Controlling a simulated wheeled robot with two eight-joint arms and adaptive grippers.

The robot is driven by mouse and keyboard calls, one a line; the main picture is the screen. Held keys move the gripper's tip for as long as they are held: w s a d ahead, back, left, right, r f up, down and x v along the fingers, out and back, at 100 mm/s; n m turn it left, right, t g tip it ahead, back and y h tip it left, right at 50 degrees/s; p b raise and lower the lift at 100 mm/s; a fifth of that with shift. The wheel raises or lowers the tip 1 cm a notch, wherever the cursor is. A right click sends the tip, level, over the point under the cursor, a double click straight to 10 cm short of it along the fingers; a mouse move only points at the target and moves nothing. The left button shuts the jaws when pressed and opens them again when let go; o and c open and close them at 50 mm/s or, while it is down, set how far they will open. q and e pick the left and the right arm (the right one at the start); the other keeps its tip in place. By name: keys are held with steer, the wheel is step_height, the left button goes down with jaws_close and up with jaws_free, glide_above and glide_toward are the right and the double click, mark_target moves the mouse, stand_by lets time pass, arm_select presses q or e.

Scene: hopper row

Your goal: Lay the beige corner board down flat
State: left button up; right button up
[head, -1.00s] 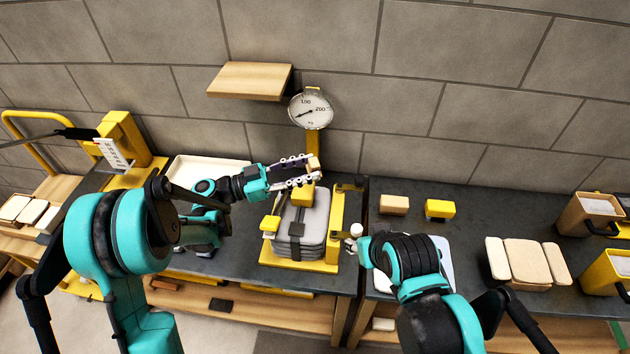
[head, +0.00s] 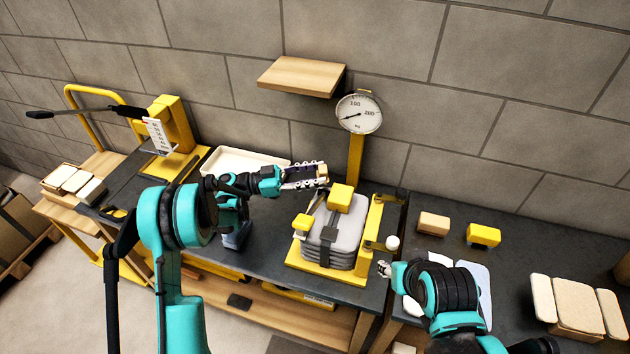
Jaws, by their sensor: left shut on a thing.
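My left gripper (head: 305,176) reaches over the left bench, pointing right, and is shut on a small beige piece (head: 323,173), which I take to be the beige corner board. The fingers hide most of it, so its full shape and tilt cannot be told. It is held above and left of the yellow block (head: 341,196) on top of a strapped stack of grey sheets (head: 342,233). My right gripper (head: 385,269) is low at the front of the bench, right of the stack; it is too small to tell whether it is open.
The stack stands in a yellow frame (head: 376,225) below a dial scale (head: 358,114). A wooden shelf (head: 301,76) juts from the wall above. A cream tray (head: 243,161) lies behind my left arm. A tan block (head: 433,223) and yellow block (head: 483,235) sit on the right bench.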

arm_select(q)
steer(key=shift+f, duration=0.75)
steer(key=shift+f+b, duration=0.65)
steer(key=shift+b, duration=0.1)
steer(key=o, duration=0.7)
steer(key=shift+o, duration=0.2)
steer(key=shift+r, duration=0.1)
